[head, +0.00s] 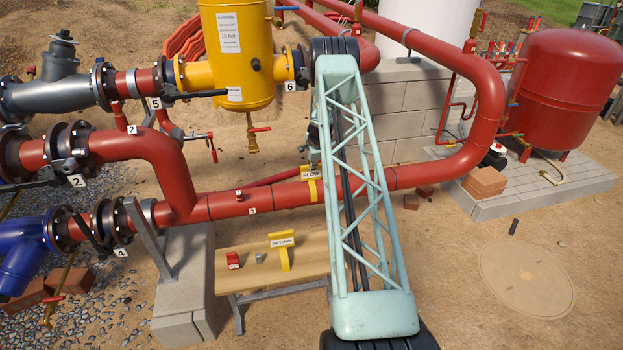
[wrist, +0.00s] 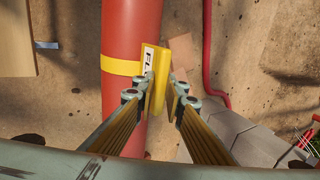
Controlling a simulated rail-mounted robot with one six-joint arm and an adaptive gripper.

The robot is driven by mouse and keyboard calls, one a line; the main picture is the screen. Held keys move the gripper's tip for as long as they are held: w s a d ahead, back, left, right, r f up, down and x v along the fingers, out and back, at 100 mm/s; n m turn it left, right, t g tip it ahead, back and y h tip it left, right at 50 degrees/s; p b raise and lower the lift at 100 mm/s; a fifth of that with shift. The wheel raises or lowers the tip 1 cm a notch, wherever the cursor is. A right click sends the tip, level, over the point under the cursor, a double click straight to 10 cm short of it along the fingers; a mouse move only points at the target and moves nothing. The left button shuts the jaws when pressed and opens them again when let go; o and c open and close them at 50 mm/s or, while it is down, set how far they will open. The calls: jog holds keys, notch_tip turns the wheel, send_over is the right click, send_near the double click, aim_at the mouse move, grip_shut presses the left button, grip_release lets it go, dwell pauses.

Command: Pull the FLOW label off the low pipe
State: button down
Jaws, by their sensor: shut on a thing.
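The FLOW label (head: 311,173), a yellow tag with a white text strip, stands at the low red pipe (head: 221,206), just left of my arm in the head view. A yellow band (head: 312,191) circles the pipe below it. In the wrist view the label (wrist: 158,72) is seen nearly edge-on, with part of its lettering showing, and it meets the band (wrist: 121,66) on the pipe (wrist: 128,30). My gripper (wrist: 161,90) has its two fingers on either side of the label and is shut on it. In the head view my arm hides most of the gripper.
A wooden bench (head: 233,258) below the pipe holds a red block (head: 233,260), a small grey piece and a yellow sign (head: 282,239). A yellow vessel (head: 237,50) stands above the pipe. Red bricks (head: 485,182) lie at the right. A thin red pipe (wrist: 207,60) runs beside the label.

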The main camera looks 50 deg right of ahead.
jog(key=shift+r+p, duration=0.3)
jog(key=shift+r, duration=0.2)
dwell(0.7)
jog(key=shift+r+p, duration=2.25)
jog(key=shift+r, duration=0.85)
jog(key=c, duration=3.3)
grip_release()
jog(key=shift+c, duration=0.2)
grip_shut()
